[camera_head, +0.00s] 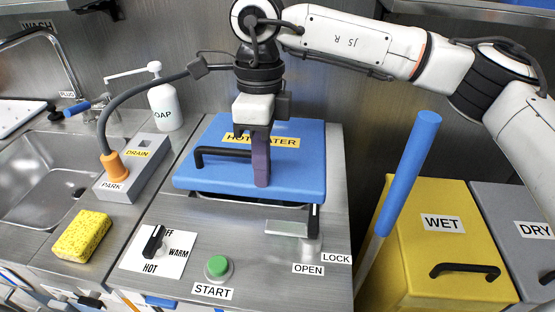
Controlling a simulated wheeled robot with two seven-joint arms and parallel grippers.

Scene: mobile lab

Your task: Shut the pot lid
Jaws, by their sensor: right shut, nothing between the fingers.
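The pot lid (225,180) is a blue square panel with a yellow HOT WATER label and a black handle (222,153) on its left part. It lies over the pot in the steel counter, and a dark gap (250,200) shows under its front edge. My right gripper (261,183) is shut and empty. It points down over the lid, right of the handle, with its purple fingers in front of the label; I cannot tell whether the tips touch the lid. A latch (312,222) with a black lever stands at the lid's front right corner, by the OPEN and LOCK labels. My left gripper is out of view.
A green START button (217,266) and a black heat knob (154,241) sit on the counter in front. A grey hose (115,105) stands at left in its orange PARK holder. A blue-handled pole (408,170) leans at right before the yellow WET bin (450,250).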

